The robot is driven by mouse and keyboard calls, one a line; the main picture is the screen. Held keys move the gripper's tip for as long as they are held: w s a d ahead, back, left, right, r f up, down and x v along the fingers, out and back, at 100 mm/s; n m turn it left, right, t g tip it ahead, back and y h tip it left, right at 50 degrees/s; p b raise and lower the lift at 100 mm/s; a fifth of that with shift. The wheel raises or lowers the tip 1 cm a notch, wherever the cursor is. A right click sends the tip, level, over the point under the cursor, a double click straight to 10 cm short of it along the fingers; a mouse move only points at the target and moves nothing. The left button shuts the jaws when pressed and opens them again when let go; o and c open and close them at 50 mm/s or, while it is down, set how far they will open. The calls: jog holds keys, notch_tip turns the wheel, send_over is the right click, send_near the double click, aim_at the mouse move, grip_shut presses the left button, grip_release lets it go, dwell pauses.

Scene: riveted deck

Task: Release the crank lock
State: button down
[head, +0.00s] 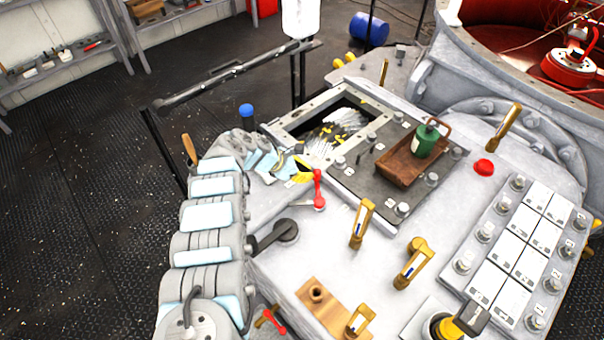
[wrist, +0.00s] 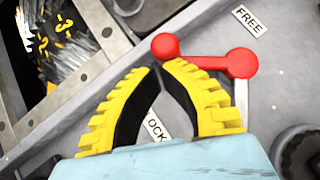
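The red lever (head: 318,190) with rounded ends lies on the grey deck, left of centre in the head view. In the wrist view the red lever (wrist: 205,61) lies just beyond my fingertips, with a FREE label (wrist: 250,20) to its upper right. A LOCK label (wrist: 155,126) shows partly between my fingers. My gripper (wrist: 161,70), with yellow ribbed fingers and black pads, has its tips drawn together and holds nothing visible. The right finger's tip is close beside the lever; I cannot tell whether they touch. In the head view my gripper (head: 303,171) is left of the lever.
A dark crank-like arm with a round hub (head: 286,230) sits just below the lever. An open hatch (head: 335,125) lies above it. A brown tray (head: 400,165) holds a green canister (head: 426,141). Brass handles (head: 362,224) and a red button (head: 484,166) stand to the right.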

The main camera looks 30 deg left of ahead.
jog(key=shift+w+d, duration=0.2)
dwell(0.7)
jog(key=s+a+p, duration=0.2)
jog(key=a, duration=0.1)
jog(key=shift+s+a+r, duration=0.15)
jog(key=shift+s, duration=0.25)
jog(key=shift+s+a+r, duration=0.15)
jog(key=shift+a, duration=0.15)
jog(key=shift+s+a+r, duration=0.25)
jog(key=shift+r, duration=0.35)
jog(key=b+v, duration=0.2)
jog(key=v, duration=0.5)
jog(key=shift+w+a+r, duration=0.15)
jog(key=shift+a+r, duration=0.05)
jog(key=shift+a, duration=0.25)
